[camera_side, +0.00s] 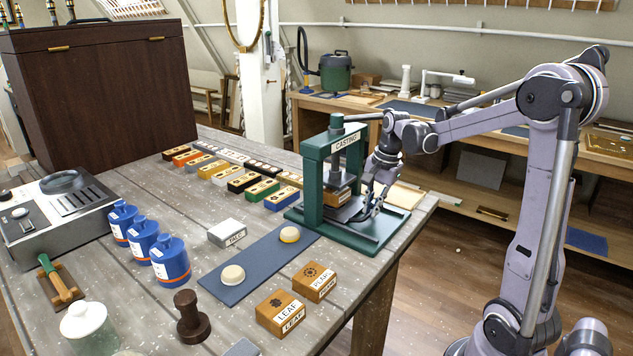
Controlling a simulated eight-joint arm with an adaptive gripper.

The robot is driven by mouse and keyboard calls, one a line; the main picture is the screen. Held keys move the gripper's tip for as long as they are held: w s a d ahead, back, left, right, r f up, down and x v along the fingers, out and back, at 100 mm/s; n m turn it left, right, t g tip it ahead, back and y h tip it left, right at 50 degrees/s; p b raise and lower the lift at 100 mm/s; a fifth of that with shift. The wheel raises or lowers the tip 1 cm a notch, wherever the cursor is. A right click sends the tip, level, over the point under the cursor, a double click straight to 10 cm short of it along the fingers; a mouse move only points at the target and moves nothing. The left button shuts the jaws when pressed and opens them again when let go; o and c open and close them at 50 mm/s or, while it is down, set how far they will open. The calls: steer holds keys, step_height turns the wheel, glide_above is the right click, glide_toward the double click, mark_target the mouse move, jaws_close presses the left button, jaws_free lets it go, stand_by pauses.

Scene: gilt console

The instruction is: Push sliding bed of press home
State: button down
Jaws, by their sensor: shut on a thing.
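The green press (313,182), labelled "CASTING", stands on its dark green base at the right end of the table. Its sliding bed (343,213) is a dark plate that shows low in the frame, partly sticking out on the right side. An orange-brown block (338,197) sits under the press's ram, between the posts. My gripper (371,208) is at the right side of the press, low over the base, and is shut on the outer end of the bed. The fingers hide that end, so the exact grip is unclear.
A blue mat (262,262) with two round pieces lies left of the press. Rows of coloured blocks (243,181) lie behind. Blue jars (171,262) and a grey machine (55,215) are at left. The table's right edge is close to the press.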

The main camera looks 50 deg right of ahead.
steer(key=shift+w, duration=0.3)
steer(key=c, duration=1.4)
jaws_free()
step_height(320, 180, up, 12)
steer(key=s, duration=0.2)
steer(key=shift+s+f, duration=0.15)
steer(key=s+a+f+n+t, duration=0.1)
steer(key=a+f+n, duration=0.2)
steer(key=a+n, duration=0.3)
steer(key=s+a+f+n+t, duration=0.2)
steer(key=a+n, duration=0.4)
steer(key=a, duration=0.3)
steer(key=s+a+f+n+t, duration=0.2)
steer(key=a+f+n, duration=0.2)
steer(key=a, duration=0.4)
steer(key=shift+a+f+n, duration=0.15)
steer(key=shift+a+n, duration=0.15)
steer(key=shift+n, duration=0.6)
